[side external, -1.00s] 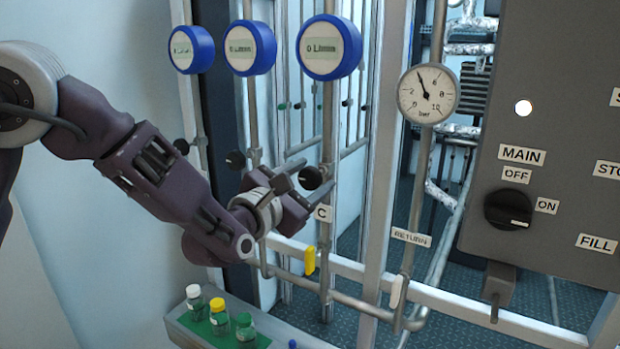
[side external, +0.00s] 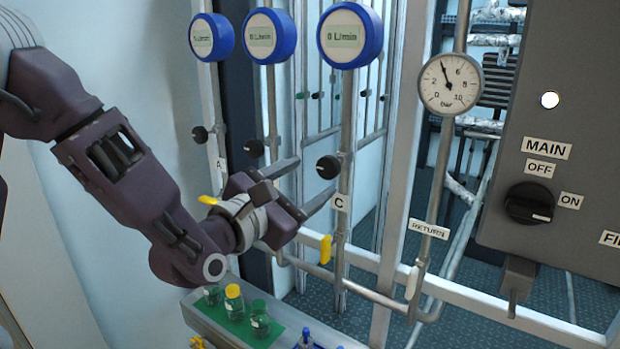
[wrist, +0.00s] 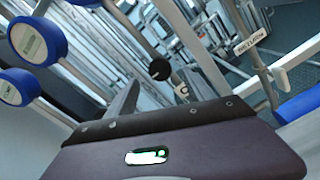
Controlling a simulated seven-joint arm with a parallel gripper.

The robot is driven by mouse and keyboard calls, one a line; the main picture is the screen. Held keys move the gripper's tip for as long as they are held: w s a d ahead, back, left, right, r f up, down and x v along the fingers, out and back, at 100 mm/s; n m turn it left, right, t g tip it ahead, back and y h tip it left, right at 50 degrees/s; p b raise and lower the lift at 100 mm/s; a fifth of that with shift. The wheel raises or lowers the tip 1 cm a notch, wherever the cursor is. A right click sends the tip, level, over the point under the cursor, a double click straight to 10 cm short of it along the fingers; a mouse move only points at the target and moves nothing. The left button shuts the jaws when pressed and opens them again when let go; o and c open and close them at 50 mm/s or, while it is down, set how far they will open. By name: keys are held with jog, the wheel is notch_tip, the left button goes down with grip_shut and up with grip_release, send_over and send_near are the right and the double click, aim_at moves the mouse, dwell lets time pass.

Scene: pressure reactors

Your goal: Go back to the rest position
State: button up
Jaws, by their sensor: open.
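My gripper (side external: 315,176) is open and empty, its two fingers pointing right toward the pipe labelled C (side external: 341,204). The black knob (side external: 328,167) on that pipe shows just beyond the fingertips, apart from them as far as I can tell. In the wrist view the same knob (wrist: 159,69) shows ahead of my gripper, with one finger (wrist: 124,101) visible. My arm reaches in from the left with the wrist bent.
Flow meters with blue rims (side external: 350,36) stand above the pipes. A pressure gauge (side external: 451,84) and a grey control panel (side external: 560,90) stand at right. Below my wrist, small bottles (side external: 234,303) stand on a ledge (side external: 211,320). A yellow handle (side external: 326,249) hangs below C.

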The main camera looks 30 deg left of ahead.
jog(key=s+a+r+n+g+y, duration=0.1)
jog(key=s+a+n+y, duration=0.1)
jog(key=a+n+y, duration=0.4)
jog(key=s+a+r+n+g+y, duration=0.1)
jog(key=s+a+n+g, duration=0.2)
jog(key=a, duration=0.5)
jog(key=s+a+f+n+g+y, duration=0.35)
jog(key=s+a+n+g, duration=0.25)
jog(key=s+a+n, duration=0.55)
jog(key=s+d+f+n+g+h, duration=0.2)
jog(key=s+d+n, duration=0.1)
jog(key=s+n, duration=0.3)
jog(key=s+d+f+n+g+h, duration=0.2)
jog(key=s+d+f+n+h, duration=0.1)
jog(key=s+n, duration=0.35)
jog(key=s+d+r+n+t+h, duration=0.1)
jog(key=d+r+n+h, duration=0.1)
jog(key=d+n+h, duration=0.3)
jog(key=d+n, duration=0.3)
jog(key=d, duration=0.2)
jog(key=shift+s+r+n+t, duration=0.15)
jog(key=shift+s+n+t, duration=0.15)
jog(key=shift+s, duration=0.1)
